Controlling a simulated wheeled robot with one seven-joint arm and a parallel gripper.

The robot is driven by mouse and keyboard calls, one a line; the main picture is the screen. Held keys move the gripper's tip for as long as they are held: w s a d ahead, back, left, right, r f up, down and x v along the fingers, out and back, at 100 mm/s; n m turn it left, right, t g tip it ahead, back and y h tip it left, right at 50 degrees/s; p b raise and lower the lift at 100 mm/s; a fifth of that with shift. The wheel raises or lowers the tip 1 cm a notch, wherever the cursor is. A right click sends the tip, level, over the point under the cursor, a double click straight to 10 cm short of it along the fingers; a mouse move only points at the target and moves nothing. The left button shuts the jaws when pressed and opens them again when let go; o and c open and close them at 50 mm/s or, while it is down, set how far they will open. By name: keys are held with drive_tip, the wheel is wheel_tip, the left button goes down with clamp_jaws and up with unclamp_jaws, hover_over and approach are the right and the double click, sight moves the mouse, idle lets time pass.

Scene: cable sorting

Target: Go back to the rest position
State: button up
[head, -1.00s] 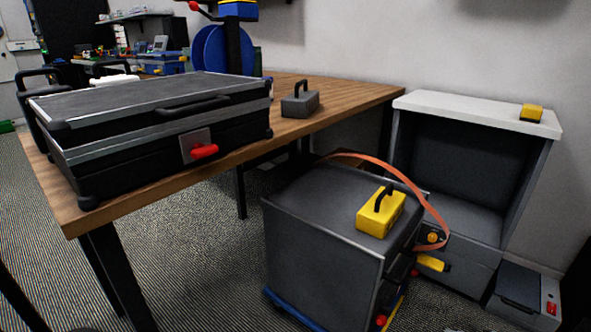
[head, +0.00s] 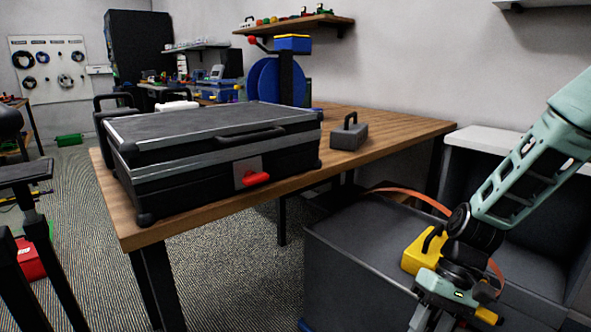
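My gripper (head: 428,322) hangs at the lower right of the head view, at the end of my pale green arm, in front of the dark grey cabinet (head: 350,262). Its fingertips are cut off or too near the bottom edge to tell whether they are open or shut. A yellow block with a black handle (head: 416,254) sits on the cabinet top, just behind my gripper and partly hidden by it. An orange cable (head: 428,200) arches over the cabinet and passes behind my arm.
A wooden table (head: 395,137) carries a large black case (head: 220,150) with a red latch and a small grey handled block (head: 350,134). A white-topped shelf unit (head: 485,143) stands behind my arm. Patterned floor lies open left of the cabinet. A pegboard with cables (head: 48,66) hangs far left.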

drive_tip(key=s+a+r+n+t+h, duration=0.45)
drive_tip(key=s+a+r+n, duration=0.25)
drive_tip(key=s+a+r, duration=0.65)
wheel_tip(320, 180, up, 29)
drive_tip(key=s+d+p, duration=0.1)
drive_tip(key=d+p, duration=0.1)
drive_tip(key=p, duration=2.8)
drive_tip(key=shift+s+f, duration=0.2)
